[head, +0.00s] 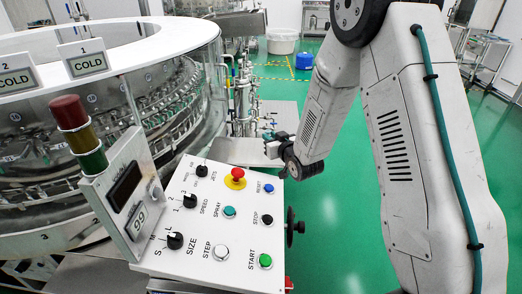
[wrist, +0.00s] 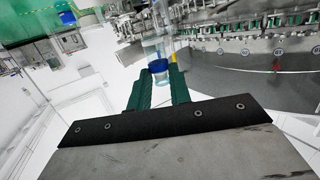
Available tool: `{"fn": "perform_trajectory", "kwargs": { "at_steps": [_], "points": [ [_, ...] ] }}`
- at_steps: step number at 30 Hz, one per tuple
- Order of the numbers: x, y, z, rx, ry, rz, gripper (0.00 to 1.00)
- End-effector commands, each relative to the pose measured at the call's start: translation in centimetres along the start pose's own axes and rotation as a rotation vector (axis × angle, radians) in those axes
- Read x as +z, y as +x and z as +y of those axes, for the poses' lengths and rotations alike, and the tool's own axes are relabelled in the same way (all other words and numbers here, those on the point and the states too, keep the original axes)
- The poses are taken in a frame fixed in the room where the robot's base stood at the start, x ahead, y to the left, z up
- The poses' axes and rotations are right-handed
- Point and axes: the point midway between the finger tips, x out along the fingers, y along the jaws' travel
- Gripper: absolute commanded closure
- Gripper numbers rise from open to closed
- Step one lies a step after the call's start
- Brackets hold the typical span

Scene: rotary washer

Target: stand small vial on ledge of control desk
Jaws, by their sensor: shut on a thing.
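My gripper (wrist: 160,82) has green fingers shut on a small clear vial (wrist: 158,52) with a blue band or content near the fingertips. The vial points away from the fingers in the wrist view. In the head view my gripper (head: 272,136) is just beyond the far right edge of the control desk (head: 205,245), and the vial is too small to make out there. The desk's sloped white panel carries knobs, buttons and a red emergency stop. I cannot clearly tell its ledge apart in either view.
The round washer (head: 160,95) with its glass wall stands at the left and behind the desk. A red, yellow and green signal lamp (head: 78,130) and a display (head: 125,190) stand at the desk's left. Pipes rise behind my gripper.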

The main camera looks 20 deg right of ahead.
Motion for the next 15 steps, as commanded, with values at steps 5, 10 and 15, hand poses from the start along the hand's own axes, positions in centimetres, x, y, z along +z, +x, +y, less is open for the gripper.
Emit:
{"fn": "perform_trajectory", "kwargs": {
  "at_steps": [5,10,15],
  "points": [
    [2.3,0.3,0.3,0.003,0.0,-0.001,1.0],
    [4.5,0.6,0.3,0.003,0.0,-0.002,1.0],
    [6.3,0.9,0.2,0.002,0.0,0.0,1.0]
  ]
}}
